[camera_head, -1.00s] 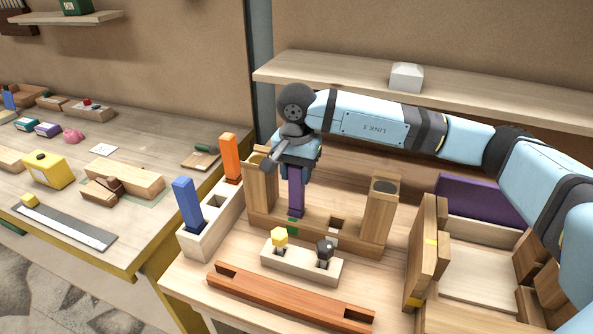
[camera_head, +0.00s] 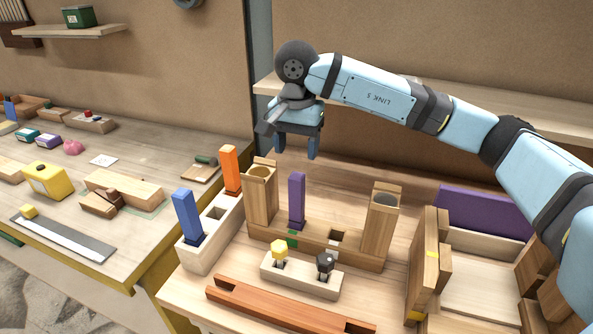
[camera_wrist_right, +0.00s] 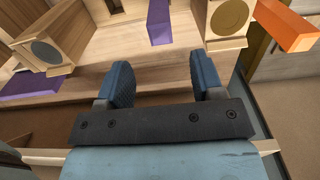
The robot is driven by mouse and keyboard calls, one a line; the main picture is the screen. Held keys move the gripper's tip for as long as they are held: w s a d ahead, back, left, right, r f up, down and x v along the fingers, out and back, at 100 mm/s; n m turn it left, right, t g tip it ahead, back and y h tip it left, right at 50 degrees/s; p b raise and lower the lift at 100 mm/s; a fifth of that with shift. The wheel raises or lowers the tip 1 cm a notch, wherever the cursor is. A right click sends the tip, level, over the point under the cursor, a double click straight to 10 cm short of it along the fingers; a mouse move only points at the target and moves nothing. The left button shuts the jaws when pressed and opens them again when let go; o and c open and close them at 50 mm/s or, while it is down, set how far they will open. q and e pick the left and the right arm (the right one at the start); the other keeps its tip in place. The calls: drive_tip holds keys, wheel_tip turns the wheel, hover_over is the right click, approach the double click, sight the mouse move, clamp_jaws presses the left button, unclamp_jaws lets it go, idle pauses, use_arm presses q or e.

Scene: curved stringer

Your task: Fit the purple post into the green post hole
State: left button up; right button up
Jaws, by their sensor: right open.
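The purple post (camera_head: 297,200) stands upright in the wooden base (camera_head: 357,254), at the spot with the green mark (camera_head: 292,236). How deep it sits cannot be told. It also shows in the right wrist view (camera_wrist_right: 159,22), beyond the fingertips. My right gripper (camera_head: 296,156) is open and empty above the post, apart from it. Its two blue fingers also show in the right wrist view (camera_wrist_right: 158,75) with nothing between them. My left gripper is not in view.
A white rack holds a blue post (camera_head: 187,212) and an orange post (camera_head: 230,170). Wooden uprights (camera_head: 260,195) (camera_head: 380,225) flank the purple post. A small block with yellow and black knobs (camera_head: 300,277) and an orange-brown rail (camera_head: 285,303) lie in front. A wooden box stands right.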

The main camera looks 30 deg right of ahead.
drive_tip(key=shift+r, duration=2)
